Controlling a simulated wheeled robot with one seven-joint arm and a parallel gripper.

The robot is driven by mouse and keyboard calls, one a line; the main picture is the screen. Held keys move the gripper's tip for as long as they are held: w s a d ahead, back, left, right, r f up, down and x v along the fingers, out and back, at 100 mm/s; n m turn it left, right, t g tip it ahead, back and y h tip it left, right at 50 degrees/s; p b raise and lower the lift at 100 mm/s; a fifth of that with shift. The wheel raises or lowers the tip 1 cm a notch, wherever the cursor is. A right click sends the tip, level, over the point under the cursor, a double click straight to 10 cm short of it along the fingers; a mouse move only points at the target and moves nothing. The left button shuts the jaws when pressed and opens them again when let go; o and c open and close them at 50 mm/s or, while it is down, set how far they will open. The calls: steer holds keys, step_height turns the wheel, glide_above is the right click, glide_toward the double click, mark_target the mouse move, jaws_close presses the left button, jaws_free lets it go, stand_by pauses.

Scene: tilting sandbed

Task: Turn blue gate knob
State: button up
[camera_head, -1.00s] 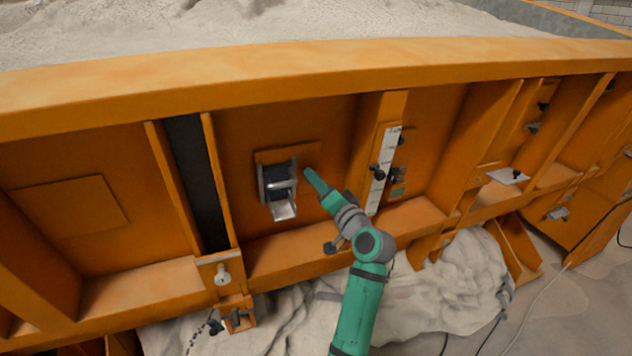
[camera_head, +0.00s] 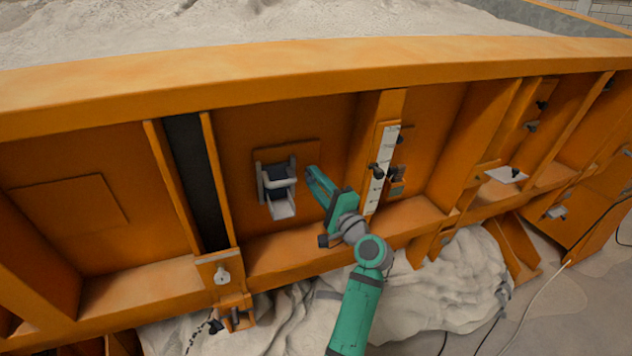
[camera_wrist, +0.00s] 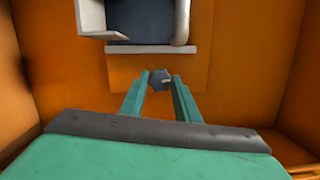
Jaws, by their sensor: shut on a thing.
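The knob (camera_wrist: 160,78) is a small blue-grey, lobed piece on the orange wall plate. In the wrist view it sits between my fingertips. My gripper (camera_wrist: 161,82) is shut on it; it also shows in the head view (camera_head: 311,172), where the fingers hide the knob. The gate (camera_head: 277,184) is a dark opening with a pale metal frame, a light cross bar and a small spout, just left of my gripper. In the wrist view the gate (camera_wrist: 150,48) shows at the top, partly cut off.
An upright post with a white scale (camera_head: 378,180) and dark clamp knobs stands right of my gripper. An orange ledge (camera_head: 300,240) runs below. A dark vertical window (camera_head: 196,180) is left of the gate. Orange ribs flank this bay.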

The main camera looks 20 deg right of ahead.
steer(key=shift+d+f+m, duration=0.1)
steer(key=shift+d+m, duration=0.05)
steer(key=shift+m, duration=0.25)
steer(key=o, duration=1.1)
steer(key=shift+c, duration=0.2)
steer(key=v, duration=1)
steer(key=shift+s, duration=0.4)
steer(key=shift+f, duration=0.25)
